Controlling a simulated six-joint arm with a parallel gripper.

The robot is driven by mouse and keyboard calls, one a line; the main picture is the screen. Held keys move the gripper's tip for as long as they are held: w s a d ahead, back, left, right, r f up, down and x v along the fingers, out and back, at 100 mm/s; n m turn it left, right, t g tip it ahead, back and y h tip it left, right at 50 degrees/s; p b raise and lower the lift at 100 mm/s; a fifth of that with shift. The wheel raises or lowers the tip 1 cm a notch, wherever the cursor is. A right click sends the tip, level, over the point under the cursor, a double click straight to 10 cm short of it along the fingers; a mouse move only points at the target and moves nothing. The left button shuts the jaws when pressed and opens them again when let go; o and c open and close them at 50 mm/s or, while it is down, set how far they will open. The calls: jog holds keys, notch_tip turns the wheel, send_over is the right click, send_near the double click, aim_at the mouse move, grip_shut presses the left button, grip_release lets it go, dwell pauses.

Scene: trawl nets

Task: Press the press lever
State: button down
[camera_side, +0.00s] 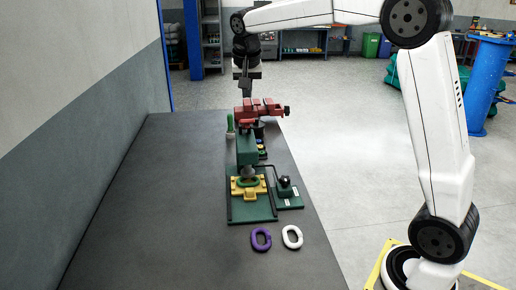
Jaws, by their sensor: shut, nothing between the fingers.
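A green press (247,150) stands on a green base plate on the dark table. My gripper (244,92) is shut and empty. It points down and shows above and behind the press and the red vise, apart from the knob.
A red vise (262,109) stands behind the press, with a green upright object (230,124) at its left. A purple link (261,239) and a white link (292,237) lie in front of the base plate. The table's left side (150,200) is clear.

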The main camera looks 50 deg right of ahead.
jog(key=w+d+r+g+y, duration=0.1)
jog(key=w+d+r, duration=0.4)
jog(key=shift+d+g+y, duration=0.3)
jog(key=shift+y, duration=0.1)
jog(key=shift+r, duration=0.1)
dwell(0.3)
jog(key=shift+f, duration=0.2)
dwell(0.3)
send_over(246, 125)
jog(key=w+d, duration=0.2)
jog(key=f, duration=1)
jog(key=shift+s+d, duration=0.15)
jog(key=shift+s, duration=0.1)
jog(key=shift+s+a+f, duration=0.2)
jog(key=shift+f, duration=0.3)
jog(key=shift+s+a+f, duration=0.2)
jog(key=shift+a+f, duration=0.05)
jog(key=shift+f, duration=0.3)
jog(key=shift+s+a+f, duration=0.2)
jog(key=shift+f, duration=0.3)
jog(key=shift+s+a+f, duration=0.1)
jog(key=shift+s+f, duration=0.05)
